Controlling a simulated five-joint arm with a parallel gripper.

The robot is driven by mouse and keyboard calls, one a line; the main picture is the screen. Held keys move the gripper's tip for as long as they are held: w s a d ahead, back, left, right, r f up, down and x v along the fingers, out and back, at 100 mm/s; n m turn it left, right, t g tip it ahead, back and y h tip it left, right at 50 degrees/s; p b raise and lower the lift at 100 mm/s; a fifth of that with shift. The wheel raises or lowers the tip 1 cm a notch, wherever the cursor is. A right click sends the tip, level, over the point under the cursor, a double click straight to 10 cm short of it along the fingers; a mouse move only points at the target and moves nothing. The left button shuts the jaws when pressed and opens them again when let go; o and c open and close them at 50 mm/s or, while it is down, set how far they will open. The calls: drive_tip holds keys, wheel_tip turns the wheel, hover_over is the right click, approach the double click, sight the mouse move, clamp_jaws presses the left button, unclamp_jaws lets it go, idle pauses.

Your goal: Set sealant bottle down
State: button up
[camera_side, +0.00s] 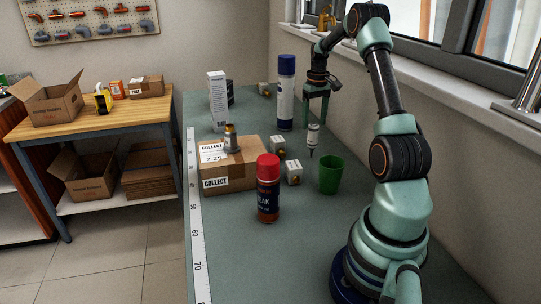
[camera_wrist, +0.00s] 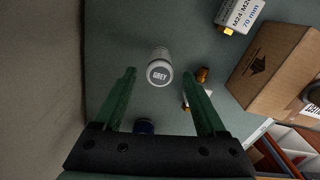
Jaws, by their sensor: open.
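The small white bottle, which I take to be the sealant bottle (camera_side: 313,135), shows just below my gripper (camera_side: 316,108) in the side view. Its dark narrow tip points down. I cannot tell for sure whether the tip touches the bench. In the wrist view the bottle (camera_wrist: 160,72) shows its round end marked GREY, lined up between the fingertips. My gripper (camera_wrist: 159,75) is open, with a clear gap on both sides of the bottle. Nothing is held.
A green cup (camera_side: 330,175) stands nearer the side camera. Labelled blocks with brass parts (camera_side: 278,146) and (camera_side: 294,173) stand left of it. A blue-capped can (camera_side: 286,95) and a red-capped can (camera_side: 268,192) stand upright.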

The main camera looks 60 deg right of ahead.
wheel_tip(320, 180, up, 6)
drive_tip(key=shift+r, duration=0.1)
drive_tip(key=w+a+r+n+t, duration=0.1)
drive_tip(key=w+a+r, duration=0.15)
drive_tip(key=a, duration=0.45)
drive_tip(key=w+a+r+n+t+h, duration=0.1)
drive_tip(key=a+r, duration=0.2)
drive_tip(key=a, duration=0.5)
drive_tip(key=w+a+r+n, duration=0.1)
drive_tip(key=w+a+r, duration=0.15)
drive_tip(key=a, duration=0.45)
drive_tip(key=s+a+n+t, duration=0.1)
drive_tip(key=s+a, duration=0.3)
drive_tip(key=a, duration=0.5)
drive_tip(key=s+a+f+n+t+y, duration=0.1)
drive_tip(key=s+a, duration=0.3)
drive_tip(key=a, duration=0.5)
drive_tip(key=shift+a+n+t, duration=0.2)
drive_tip(key=shift+n+t, duration=0.6)
drive_tip(key=shift+n, duration=0.1)
